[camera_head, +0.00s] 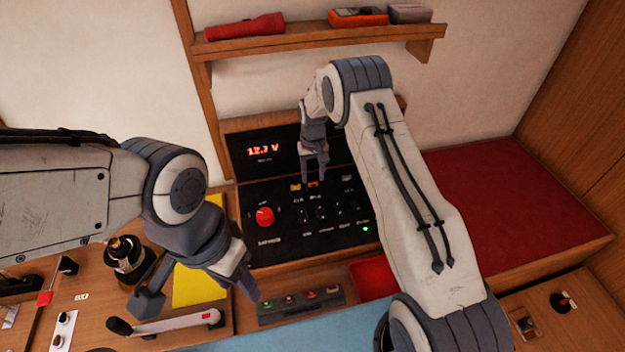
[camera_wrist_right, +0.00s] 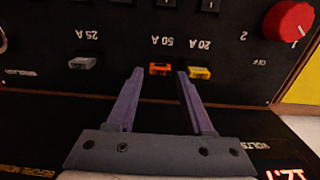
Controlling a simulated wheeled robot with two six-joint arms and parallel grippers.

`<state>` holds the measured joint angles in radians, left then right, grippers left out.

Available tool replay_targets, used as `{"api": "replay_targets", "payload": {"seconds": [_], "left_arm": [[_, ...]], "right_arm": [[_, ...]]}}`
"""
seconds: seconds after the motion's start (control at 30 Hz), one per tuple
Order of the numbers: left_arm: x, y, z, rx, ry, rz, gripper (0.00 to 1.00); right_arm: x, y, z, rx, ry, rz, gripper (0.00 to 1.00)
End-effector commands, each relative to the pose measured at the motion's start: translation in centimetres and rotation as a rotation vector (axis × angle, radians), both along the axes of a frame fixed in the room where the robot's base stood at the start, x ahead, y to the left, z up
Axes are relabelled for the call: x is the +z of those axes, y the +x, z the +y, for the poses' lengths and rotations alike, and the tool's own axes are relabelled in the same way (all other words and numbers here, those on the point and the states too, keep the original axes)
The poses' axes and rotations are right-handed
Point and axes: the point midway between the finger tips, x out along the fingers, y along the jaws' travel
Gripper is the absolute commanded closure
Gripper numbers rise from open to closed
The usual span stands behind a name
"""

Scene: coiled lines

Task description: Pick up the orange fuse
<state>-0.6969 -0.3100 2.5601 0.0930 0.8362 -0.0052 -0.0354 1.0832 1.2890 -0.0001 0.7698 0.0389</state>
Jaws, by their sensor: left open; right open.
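The orange fuse (camera_head: 313,184) sits in the black panel (camera_head: 283,242), between a yellow fuse (camera_head: 295,187) and a grey fuse (camera_head: 347,178). In the right wrist view the orange fuse (camera_wrist_right: 160,69) is under the "50 A" label, with the yellow fuse (camera_wrist_right: 200,73) close beside it and the grey one (camera_wrist_right: 82,62) farther left. My right gripper (camera_head: 314,178) is open and points at the panel. In its wrist view the orange fuse appears between the two fingertips; contact cannot be told. My left gripper (camera_head: 200,296) is open and empty, low on the left.
A red knob (camera_head: 265,215) and switches are on the panel. A shelf (camera_head: 320,42) above holds a red flashlight (camera_head: 244,27) and an orange meter (camera_head: 357,17). A red cushion (camera_head: 510,205) is right.

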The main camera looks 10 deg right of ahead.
Motion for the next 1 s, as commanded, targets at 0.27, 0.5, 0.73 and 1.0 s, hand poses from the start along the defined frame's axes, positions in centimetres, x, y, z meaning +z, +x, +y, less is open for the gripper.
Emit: {"api": "replay_targets", "payload": {"seconds": [0.27,0.5,0.73,1.0], "left_arm": [[1.3,0.0,0.0,-0.002,0.000,0.000,0.50],[1.2,0.0,0.0,-0.002,0.000,0.000,0.50],[1.2,0.0,0.0,-0.002,0.000,0.000,0.50],[1.0,0.0,0.0,-0.002,0.000,0.000,0.50]], "right_arm": [[-2.2,0.0,0.0,0.000,0.000,-0.001,0.48],[-2.2,0.0,0.0,0.000,0.000,-0.001,0.71],[-2.2,0.0,0.0,0.000,0.000,-0.001,1.00],[-2.0,0.0,0.0,0.000,0.000,-0.001,1.00]]}}
